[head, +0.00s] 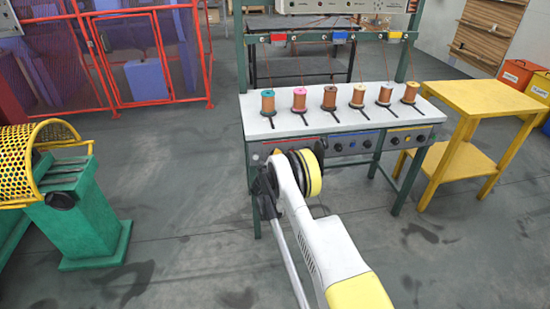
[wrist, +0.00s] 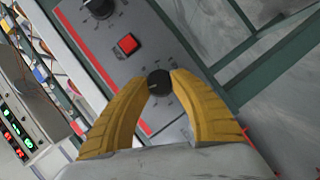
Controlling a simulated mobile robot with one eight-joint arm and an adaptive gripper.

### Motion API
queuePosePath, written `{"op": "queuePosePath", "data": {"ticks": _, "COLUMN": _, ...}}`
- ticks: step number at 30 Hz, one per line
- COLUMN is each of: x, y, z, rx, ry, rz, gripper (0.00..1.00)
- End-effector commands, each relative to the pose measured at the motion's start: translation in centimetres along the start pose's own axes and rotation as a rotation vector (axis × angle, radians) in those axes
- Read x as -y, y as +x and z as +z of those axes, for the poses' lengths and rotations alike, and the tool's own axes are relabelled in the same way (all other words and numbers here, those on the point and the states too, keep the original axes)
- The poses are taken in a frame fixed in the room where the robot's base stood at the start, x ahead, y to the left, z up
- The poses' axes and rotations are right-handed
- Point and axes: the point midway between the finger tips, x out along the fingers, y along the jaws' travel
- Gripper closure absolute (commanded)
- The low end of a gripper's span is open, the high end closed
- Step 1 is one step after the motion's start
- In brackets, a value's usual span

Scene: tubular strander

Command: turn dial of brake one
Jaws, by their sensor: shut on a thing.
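The wrist view shows a small round black dial (wrist: 158,84) on a grey panel (wrist: 150,20) edged with a red stripe. My gripper (wrist: 162,80) has its two yellow fingers closed on this dial, one on each side, near the tips. A second, larger black dial (wrist: 98,7) and a square red button (wrist: 127,44) sit farther along the same panel. In the head view my arm reaches the red-marked left section at the front of the white bench (head: 340,122). The arm hides the dial and my fingers there.
Several copper spools (head: 330,98) stand on the bench. The blue-marked (head: 352,143) and yellow-marked (head: 408,137) panel sections are to the right. A yellow table (head: 482,100) stands beside the bench. A green machine with a yellow guard (head: 48,150) is at left; floor between is clear.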

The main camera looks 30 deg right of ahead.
Motion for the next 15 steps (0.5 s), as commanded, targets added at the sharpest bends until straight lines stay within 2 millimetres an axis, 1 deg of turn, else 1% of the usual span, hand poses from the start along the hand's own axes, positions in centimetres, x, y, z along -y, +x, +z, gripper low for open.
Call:
{"op": "queuePosePath", "data": {"ticks": 13, "x": -0.13, "y": 0.07, "z": 0.15, "rx": 0.003, "ry": -0.007, "rz": 0.004, "gripper": 1.00}}
{"op": "queuePosePath", "data": {"ticks": 14, "x": -0.13, "y": 0.07, "z": 0.16, "rx": 0.003, "ry": -0.007, "rz": 0.004, "gripper": 0.63}}
{"op": "queuePosePath", "data": {"ticks": 15, "x": -0.13, "y": 0.07, "z": 0.16, "rx": 0.003, "ry": -0.007, "rz": 0.004, "gripper": 0.51}}
